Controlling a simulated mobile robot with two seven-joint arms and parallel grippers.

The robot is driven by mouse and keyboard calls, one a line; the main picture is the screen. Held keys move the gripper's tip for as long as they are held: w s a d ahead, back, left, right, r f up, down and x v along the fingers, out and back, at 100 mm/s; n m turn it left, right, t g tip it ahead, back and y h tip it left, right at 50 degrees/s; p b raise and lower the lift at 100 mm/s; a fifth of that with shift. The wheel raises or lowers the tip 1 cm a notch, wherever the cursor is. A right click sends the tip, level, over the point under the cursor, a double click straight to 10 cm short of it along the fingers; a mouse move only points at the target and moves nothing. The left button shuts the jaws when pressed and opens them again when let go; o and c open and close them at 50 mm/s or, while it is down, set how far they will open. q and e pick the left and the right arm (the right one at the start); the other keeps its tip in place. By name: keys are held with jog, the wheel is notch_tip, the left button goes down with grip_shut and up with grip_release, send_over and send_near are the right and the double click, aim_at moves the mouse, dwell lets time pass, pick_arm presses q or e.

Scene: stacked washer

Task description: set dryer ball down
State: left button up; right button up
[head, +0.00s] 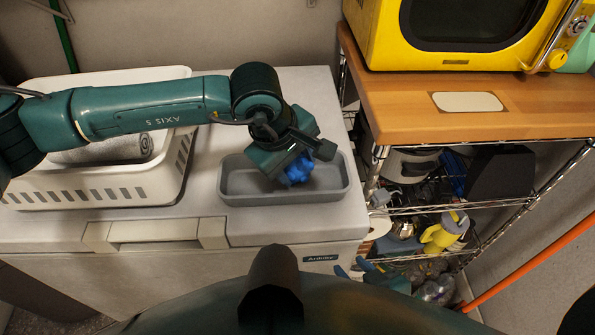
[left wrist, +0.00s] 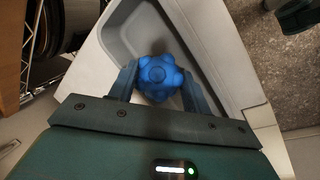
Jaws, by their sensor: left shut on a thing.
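The dryer ball (head: 299,168) is blue and knobbly. My left gripper (head: 296,166) is shut on it, over the grey tray (head: 283,197) on top of the white washer. In the left wrist view the ball (left wrist: 158,77) sits between the two fingers of my left gripper (left wrist: 157,82), with the tray (left wrist: 205,28) beyond it. I cannot tell whether the ball touches the tray's floor. Teal tips that look like my right gripper (head: 362,269) show at the bottom, partly hidden by my body.
A white basket (head: 100,192) with a grey rolled towel (head: 125,148) stands on the left of the washer (head: 340,222). On the right, a wire rack with a wooden top (head: 400,110) carries a yellow microwave (head: 385,35). Several items fill its lower shelves.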

pick_arm(q)
jog(key=shift+f, duration=0.95)
jog(key=shift+d+f, duration=0.1)
pick_arm(e)
jog(key=shift+w+d, duration=0.1)
jog(key=shift+w, duration=0.3)
pick_arm(q)
jog(key=o, duration=0.5)
jog(key=shift+f+b, duration=0.2)
jog(key=shift+b, duration=0.2)
pick_arm(e)
jog(key=shift+f, duration=0.2)
pick_arm(q)
jog(key=shift+o, duration=0.9)
jog(key=shift+r, duration=0.1)
pick_arm(e)
jog(key=shift+r, duration=0.1)
